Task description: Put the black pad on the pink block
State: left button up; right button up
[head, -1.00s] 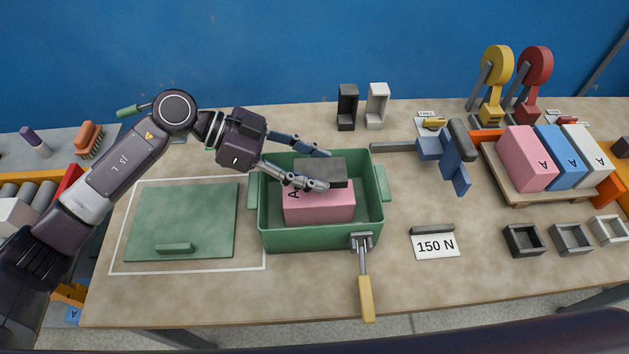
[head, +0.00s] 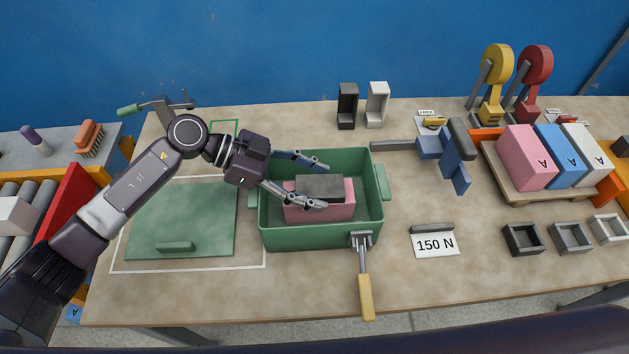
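The black pad (head: 320,187) lies flat on top of the pink block (head: 335,213). The pink block sits inside the green box (head: 320,240), and its upper face is mostly hidden by the pad. My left gripper (head: 324,186) reaches into the box from the left. Its fingers are spread, one behind the pad and one in front, with a slight gap at the rear finger. The front finger partly hides the pad's front edge and the block. My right gripper is not in view.
A green lid (head: 182,222) lies left of the box. A clamp with a yellow handle (head: 365,295) hangs on the box's front wall. A blue tool (head: 445,155) and a 150 N card (head: 435,243) are to the right. Spare blocks stand on a pallet (head: 515,190).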

pick_arm(q)
jog(key=shift+o, duration=0.4)
jog(key=shift+a+r, duration=0.15)
jog(key=shift+r, duration=0.05)
jog(key=b+v, duration=0.1)
jog(key=v, duration=1)
jog(key=shift+a+b, duration=0.35)
jog(key=shift+b, duration=0.05)
jog(key=shift+d+r, duration=0.1)
jog(key=shift+r, duration=0.05)
